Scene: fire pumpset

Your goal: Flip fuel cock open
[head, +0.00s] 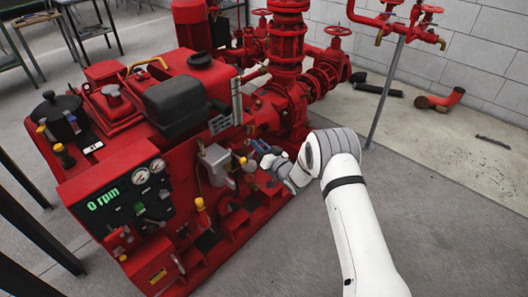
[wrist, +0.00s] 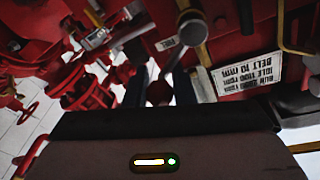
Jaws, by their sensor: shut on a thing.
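The fuel cock (wrist: 190,27) shows in the wrist view as a grey lever with a rounded end, beside a small white label (wrist: 167,43) reading FUEL. My gripper (wrist: 172,75) is at the lever, with a dark finger on each side, and is shut on it. In the head view my gripper (head: 263,152) reaches the right side of the red pumpset (head: 110,190). The cock itself is too small and too hidden there to make out clearly.
A white instruction plate (wrist: 248,75) is right of the lever in the wrist view. Red pipes and valves (head: 290,60) stand behind my gripper in the head view. A grey pole (head: 385,90) stands to the right.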

